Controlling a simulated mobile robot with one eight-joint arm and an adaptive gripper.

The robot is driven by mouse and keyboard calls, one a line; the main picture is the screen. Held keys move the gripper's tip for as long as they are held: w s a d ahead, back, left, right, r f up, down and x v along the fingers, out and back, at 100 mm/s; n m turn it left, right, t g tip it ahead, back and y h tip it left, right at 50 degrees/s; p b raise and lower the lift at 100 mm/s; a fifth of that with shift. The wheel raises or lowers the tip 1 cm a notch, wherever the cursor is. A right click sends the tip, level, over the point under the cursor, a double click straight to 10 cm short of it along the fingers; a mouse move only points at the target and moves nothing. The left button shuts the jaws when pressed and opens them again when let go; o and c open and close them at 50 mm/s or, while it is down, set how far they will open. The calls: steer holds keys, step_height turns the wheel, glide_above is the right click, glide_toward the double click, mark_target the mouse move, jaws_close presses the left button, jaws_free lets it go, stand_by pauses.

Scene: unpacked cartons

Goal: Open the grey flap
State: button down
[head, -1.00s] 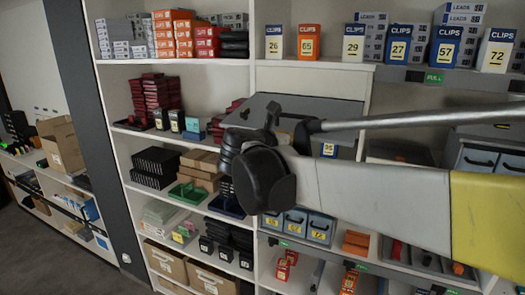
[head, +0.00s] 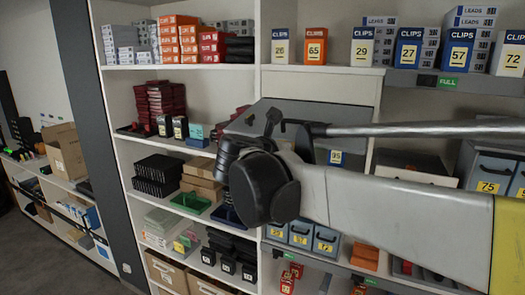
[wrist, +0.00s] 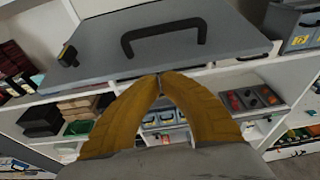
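The grey flap (head: 320,113) is a wide panel in the middle of the shelf wall, just left of my arm's rod. The flap looks tilted out from the shelf. My gripper's yellow fingers (wrist: 159,77) meet at their tips below the handle, by the flap's lower edge, with nothing visible between them. Whether the tips touch the flap is unclear. My arm hides part of it in the head view.
Clips boxes (head: 364,46) stand on the shelf above the flap. Blue-grey bins (head: 302,233) sit below, and larger grey bins (head: 488,172) to the right. Dark red boxes (head: 160,102) and black boxes (head: 157,174) fill shelves at the left. A dark upright (head: 95,130) stands farther left.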

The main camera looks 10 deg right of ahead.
steer(key=r+b+v, duration=0.1)
steer(key=r+v, duration=0.1)
steer(key=v, duration=0.4)
steer(key=s+d+f+t+b, duration=0.1)
steer(key=s+d+f+b, duration=0.2)
steer(key=f, duration=0.6)
steer(key=d+r+p+x, duration=0.1)
steer(key=r+p+x, duration=0.15)
steer(key=x, duration=0.75)
step_height(320, 180, up, 7)
steer(key=s+p, duration=0.1)
steer(key=p, duration=0.3)
steer(key=shift+s+a+h, duration=0.3)
steer(key=shift+a+h, duration=0.05)
steer(key=shift+h, duration=0.05)
steer(key=shift+w+f, duration=0.1)
steer(key=shift+f, duration=0.15)
